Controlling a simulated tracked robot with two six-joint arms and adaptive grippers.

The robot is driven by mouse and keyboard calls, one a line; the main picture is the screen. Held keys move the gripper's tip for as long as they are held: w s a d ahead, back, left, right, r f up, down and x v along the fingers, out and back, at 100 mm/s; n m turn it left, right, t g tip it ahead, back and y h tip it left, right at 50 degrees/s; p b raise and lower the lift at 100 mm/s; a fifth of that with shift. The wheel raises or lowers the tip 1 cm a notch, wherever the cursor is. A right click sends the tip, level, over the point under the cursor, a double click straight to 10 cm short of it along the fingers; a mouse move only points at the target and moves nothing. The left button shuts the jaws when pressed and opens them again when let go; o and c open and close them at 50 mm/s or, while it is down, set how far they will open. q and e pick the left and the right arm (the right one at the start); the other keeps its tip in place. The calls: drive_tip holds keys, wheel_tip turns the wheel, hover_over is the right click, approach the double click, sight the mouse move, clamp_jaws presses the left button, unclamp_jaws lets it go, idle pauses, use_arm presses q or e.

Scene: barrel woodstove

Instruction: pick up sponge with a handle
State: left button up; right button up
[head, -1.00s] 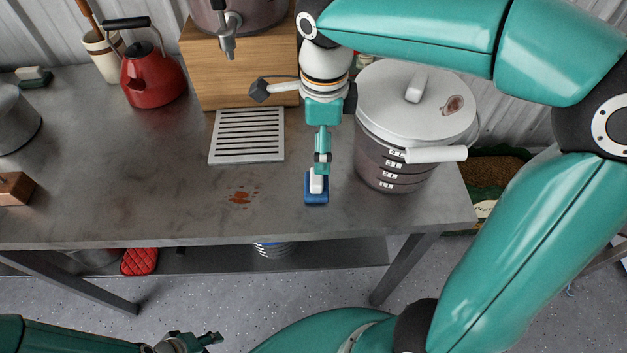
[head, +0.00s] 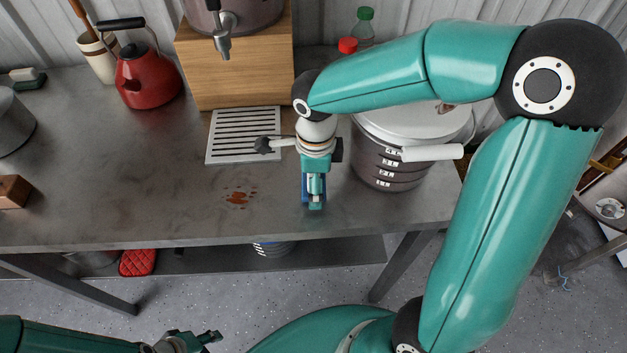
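A blue sponge with a handle (head: 306,193) lies on the grey workbench near its front edge. My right gripper (head: 315,203) points down right over it and covers most of the sponge and its white handle. Whether the fingers are closed on the handle is hidden from above. My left gripper (head: 212,338) is at the bottom edge, in front of the bench and far from the sponge. Its visible finger stands off to one side, spread and holding nothing; the rest is cut off by the frame.
A large lidded pot (head: 385,165) stands close right of my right gripper. A slotted drip tray (head: 243,135) and wooden box (head: 235,65) are behind. A reddish-brown stain (head: 240,197) lies left of the sponge. A red kettle (head: 147,78) stands farther back left.

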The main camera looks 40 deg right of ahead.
drive_tip(key=c, duration=1.1)
drive_tip(key=shift+r, duration=0.15)
wheel_tip(320, 180, up, 20)
drive_tip(key=shift+p, duration=0.45)
drive_tip(key=o, duration=0.3)
drive_tip(key=shift+c, duration=1.3)
